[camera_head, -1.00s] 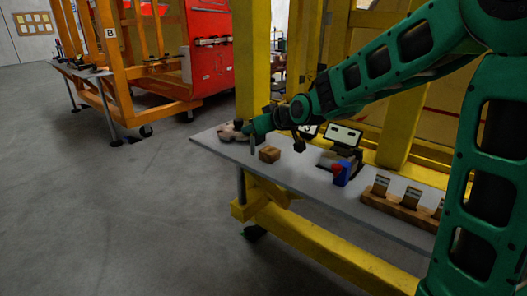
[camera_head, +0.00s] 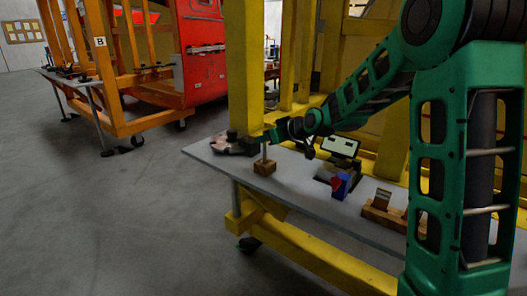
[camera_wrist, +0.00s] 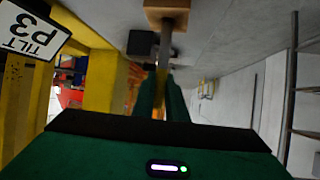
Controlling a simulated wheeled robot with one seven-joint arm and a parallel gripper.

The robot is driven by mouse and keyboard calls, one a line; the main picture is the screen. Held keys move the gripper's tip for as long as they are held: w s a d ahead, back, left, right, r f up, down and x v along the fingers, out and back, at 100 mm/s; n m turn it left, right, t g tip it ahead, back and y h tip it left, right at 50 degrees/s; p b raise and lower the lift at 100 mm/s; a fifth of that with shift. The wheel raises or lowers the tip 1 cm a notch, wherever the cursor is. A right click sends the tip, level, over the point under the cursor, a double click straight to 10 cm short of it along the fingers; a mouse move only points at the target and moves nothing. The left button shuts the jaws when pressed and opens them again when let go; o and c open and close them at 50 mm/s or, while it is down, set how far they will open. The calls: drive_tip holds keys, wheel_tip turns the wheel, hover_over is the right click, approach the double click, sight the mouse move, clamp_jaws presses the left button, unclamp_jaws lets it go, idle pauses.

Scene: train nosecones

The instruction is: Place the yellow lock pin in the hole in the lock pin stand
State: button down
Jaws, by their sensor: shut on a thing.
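The lock pin stand is a small wooden block (camera_head: 264,168) on the grey table. It also shows at the top edge of the wrist view (camera_wrist: 167,8). My gripper (camera_head: 267,136) is over the block, and in the wrist view its green fingers (camera_wrist: 160,92) are shut on the lock pin (camera_wrist: 166,45). The pin (camera_head: 264,152) looks upright, a pale thin shaft with some yellow between the fingers. Its lower end meets the top of the block. The hole is hidden, so I cannot tell how deep the pin sits in it.
The grey table (camera_head: 310,202) also carries a dark and pinkish object (camera_head: 232,145) at its far left end, a blue and red item (camera_head: 341,186), a small screen (camera_head: 341,146) and a wooden rack (camera_head: 383,212). A yellow post (camera_head: 244,65) stands close behind.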

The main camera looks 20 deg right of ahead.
sight(265, 161)
drive_tip(key=shift+d+f, duration=0.1)
drive_tip(key=shift+f, duration=1.95)
drive_tip(key=c, duration=1.8)
unclamp_jaws()
drive_tip(key=shift+f, duration=0.1)
drive_tip(key=shift+o, duration=0.2)
drive_tip(key=v, duration=1.2)
